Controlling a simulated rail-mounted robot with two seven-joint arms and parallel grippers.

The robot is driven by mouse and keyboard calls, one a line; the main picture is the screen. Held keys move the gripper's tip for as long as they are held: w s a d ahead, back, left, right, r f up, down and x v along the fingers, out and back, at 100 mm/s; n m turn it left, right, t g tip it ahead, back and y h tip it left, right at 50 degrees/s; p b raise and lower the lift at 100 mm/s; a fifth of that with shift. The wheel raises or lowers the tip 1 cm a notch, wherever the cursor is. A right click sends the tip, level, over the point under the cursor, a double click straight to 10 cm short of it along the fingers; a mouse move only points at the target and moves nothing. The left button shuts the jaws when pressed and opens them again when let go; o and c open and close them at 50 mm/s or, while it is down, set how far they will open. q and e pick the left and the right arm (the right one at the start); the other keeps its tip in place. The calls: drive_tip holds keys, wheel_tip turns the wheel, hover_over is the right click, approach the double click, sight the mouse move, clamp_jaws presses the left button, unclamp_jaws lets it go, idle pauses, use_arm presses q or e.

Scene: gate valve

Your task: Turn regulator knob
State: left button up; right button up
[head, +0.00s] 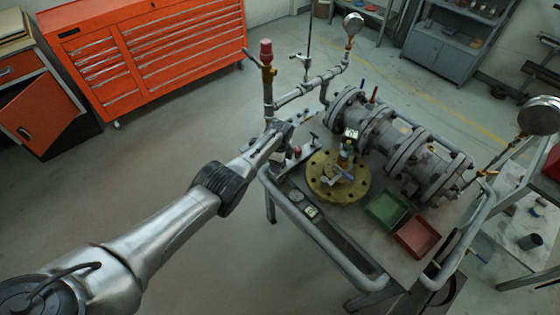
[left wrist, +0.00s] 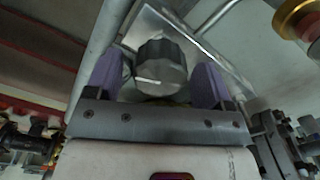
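The regulator knob (left wrist: 160,65) is dark grey, ribbed, with a pale pointer line, and sits on a light metal plate in the left wrist view. My left gripper (left wrist: 158,80) has its two purple fingertips apart, one on each side of the knob. Narrow gaps seem to show on both sides, so the fingers do not look closed on it. In the head view my left gripper (head: 284,130) is at the left end of the valve bench, by the pipe stand. The knob is hidden there behind the gripper. My right gripper is out of view.
The bench (head: 385,250) carries a yellow flange (head: 325,188), a large flanged valve body (head: 410,155), a green tray (head: 387,208) and a red tray (head: 417,236). A red-capped pipe (head: 266,65) rises just behind my left gripper. Floor left of the bench is clear.

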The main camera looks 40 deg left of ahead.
use_arm(q)
drive_tip(key=shift+r, duration=0.1)
drive_tip(key=shift+r+p, duration=0.25)
drive_tip(key=shift+p, duration=0.05)
wheel_tip(320, 180, up, 6)
drive_tip(key=p, duration=0.3)
drive_tip(key=shift+p, duration=0.35)
wheel_tip(320, 180, up, 7)
drive_tip(key=p, duration=0.1)
